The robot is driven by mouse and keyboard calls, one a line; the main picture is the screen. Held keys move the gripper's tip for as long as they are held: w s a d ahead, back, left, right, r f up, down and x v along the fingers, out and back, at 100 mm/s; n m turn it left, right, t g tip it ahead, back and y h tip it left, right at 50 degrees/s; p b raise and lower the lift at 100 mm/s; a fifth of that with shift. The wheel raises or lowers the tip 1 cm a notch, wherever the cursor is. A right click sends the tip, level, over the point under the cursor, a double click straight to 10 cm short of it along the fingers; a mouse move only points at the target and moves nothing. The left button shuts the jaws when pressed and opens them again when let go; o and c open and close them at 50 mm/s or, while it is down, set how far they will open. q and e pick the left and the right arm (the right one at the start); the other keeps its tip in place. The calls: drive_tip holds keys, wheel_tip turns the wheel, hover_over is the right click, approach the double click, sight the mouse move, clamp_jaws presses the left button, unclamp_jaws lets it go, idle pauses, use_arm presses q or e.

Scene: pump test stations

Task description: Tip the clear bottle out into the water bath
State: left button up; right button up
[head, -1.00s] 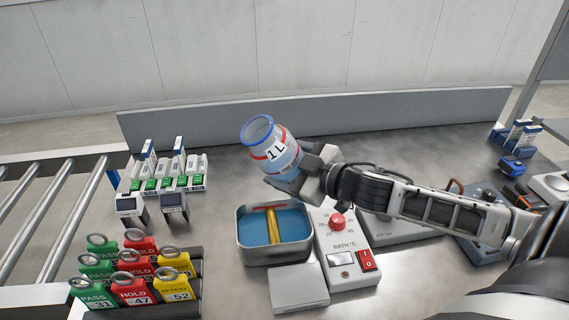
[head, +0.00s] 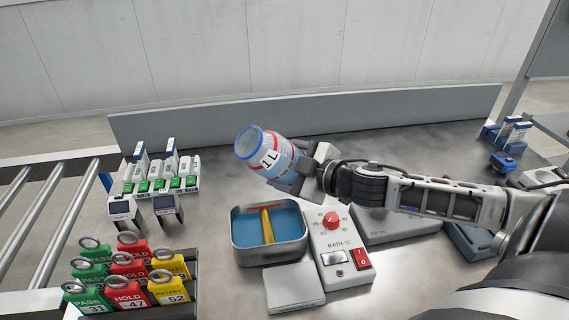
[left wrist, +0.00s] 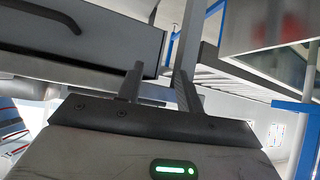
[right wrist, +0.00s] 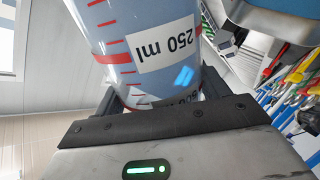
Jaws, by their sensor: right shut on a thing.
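The clear bottle (head: 278,158), marked 1 L with red bands and a blue rim, is held in my right gripper (head: 305,168). It is tilted strongly, its open mouth toward the upper left, and appears above and behind the water bath. In the right wrist view the bottle (right wrist: 140,45) fills the space between the fingers, with a 250 ml label showing. The water bath (head: 270,257) is a metal tank with blue water and a yellow bar inside. No stream leaves the bottle. My left gripper (left wrist: 158,85) shows only in the left wrist view, fingers apart and empty.
The bath control box (head: 340,262), with a red knob and switch, stands right of the bath. A pale flat block (head: 294,287) lies in front. Coloured tags (head: 128,270) stand at front left; small displays (head: 165,205) and a vial rack (head: 160,180) stand behind them.

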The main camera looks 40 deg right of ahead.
drive_tip(key=shift+d+f+n+h, duration=0.75)
drive_tip(key=shift+d+n+h, duration=0.15)
drive_tip(key=shift+n, duration=0.5)
drive_tip(key=shift+d+r+n+g+h, duration=0.15)
drive_tip(key=shift+r+n+g+h, duration=0.4)
drive_tip(key=shift+r+n, duration=0.65)
idle(0.3)
drive_tip(key=shift+a+r+n+h, duration=0.15)
drive_tip(key=shift+r+n+h, duration=0.3)
drive_tip(key=shift+r, duration=0.55)
drive_tip(key=shift+a+r+n+h, duration=0.15)
drive_tip(key=shift+r+n+h, duration=0.3)
drive_tip(key=shift+r, duration=0.5)
